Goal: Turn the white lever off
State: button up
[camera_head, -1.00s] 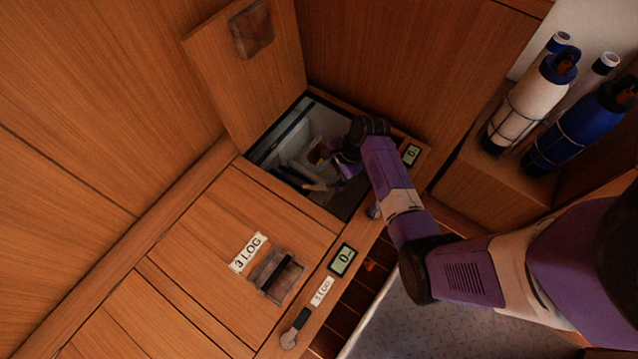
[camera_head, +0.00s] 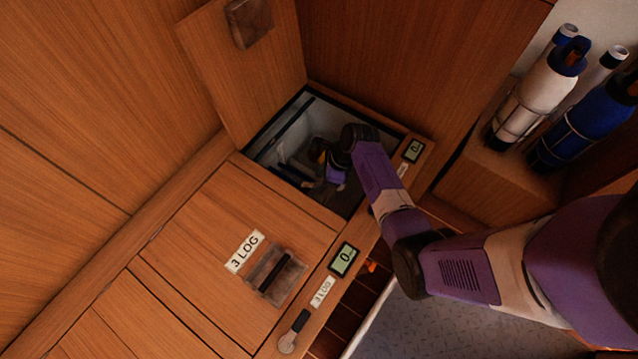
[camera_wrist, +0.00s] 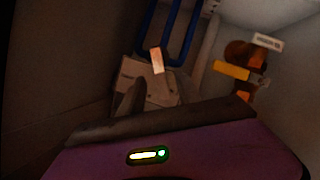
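My gripper (camera_head: 312,184) is down inside an open square compartment (camera_head: 290,135) in the wooden bench. In the wrist view its dark finger (camera_wrist: 160,122) lies across the lower middle, and I cannot tell how far apart the fingers are. Just beyond is a pale, brightly lit tab (camera_wrist: 157,60) in front of a grey block (camera_wrist: 165,88). This tab may be the white lever, but the view is too dark to be sure. I cannot tell whether the gripper touches it. In the head view my arm and wrist hide part of the compartment.
Blue pipes (camera_wrist: 182,35) run behind the block, and an orange-yellow fitting (camera_wrist: 232,70) with a white tag (camera_wrist: 267,41) sits right. The raised hatch lid (camera_head: 240,75) stands behind the opening. A closed "3 LOG" hatch (camera_head: 215,215) and another lever (camera_head: 293,332) are nearer. Cylinders (camera_head: 540,95) stand right.

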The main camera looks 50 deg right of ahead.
jog(key=shift+w+a+f, duration=0.15)
jog(key=shift+w+f, duration=0.1)
jog(key=shift+f, duration=0.4)
grip_shut()
dwell(1.0)
